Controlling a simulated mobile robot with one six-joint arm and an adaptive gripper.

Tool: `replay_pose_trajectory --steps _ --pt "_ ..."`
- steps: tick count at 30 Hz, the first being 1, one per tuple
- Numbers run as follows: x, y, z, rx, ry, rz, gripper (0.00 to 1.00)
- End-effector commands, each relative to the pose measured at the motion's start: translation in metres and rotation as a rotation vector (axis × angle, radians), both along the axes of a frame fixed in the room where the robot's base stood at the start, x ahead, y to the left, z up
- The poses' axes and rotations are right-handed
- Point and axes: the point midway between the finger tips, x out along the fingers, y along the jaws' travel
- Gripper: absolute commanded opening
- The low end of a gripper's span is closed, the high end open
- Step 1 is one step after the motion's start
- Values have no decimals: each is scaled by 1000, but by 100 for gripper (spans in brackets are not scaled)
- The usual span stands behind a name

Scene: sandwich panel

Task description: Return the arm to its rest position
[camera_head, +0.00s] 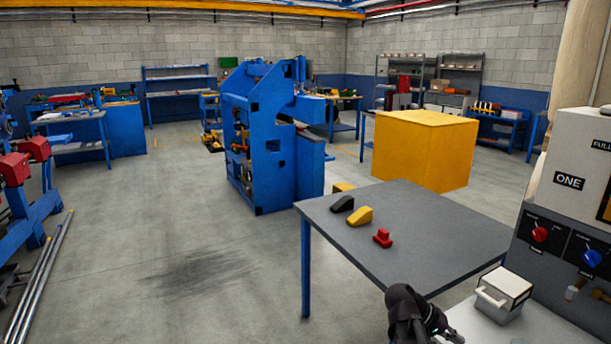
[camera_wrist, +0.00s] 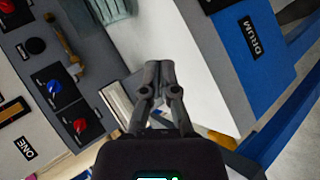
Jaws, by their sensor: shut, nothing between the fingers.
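My gripper (camera_wrist: 158,72) shows in the wrist view with its two dark fingers together and nothing between them. It is above a white surface (camera_wrist: 200,85), beside a grey control panel. In the head view a dark part of my arm (camera_head: 405,305) shows at the bottom edge, by the grey table's near corner. The fingertips cannot be made out there.
The control panel has a red knob (camera_head: 540,234) and a blue knob (camera_head: 592,258). A white handled box (camera_head: 503,293) stands below it. A grey table (camera_head: 420,225) holds black, yellow and red pieces. Open floor lies left.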

Motion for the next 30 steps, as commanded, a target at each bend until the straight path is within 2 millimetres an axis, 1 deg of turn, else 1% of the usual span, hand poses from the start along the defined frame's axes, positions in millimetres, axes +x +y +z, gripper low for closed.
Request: replay_pose_trajectory --steps 1,3,5,9,15,18,21,27,30 --pt "0 13 -8 57 -6 23 0" --pt "2 31 -20 140 -13 54 0" --pt "3 47 -29 212 -18 82 0" --pt "6 88 -49 385 -32 149 0" --pt "6 149 -69 624 -52 242 0" --pt "5 173 -73 711 -61 277 0" --pt "4 191 -76 779 -68 303 0" --pt "1 222 -79 894 -77 346 0" --pt "0 235 -79 942 -84 362 0"
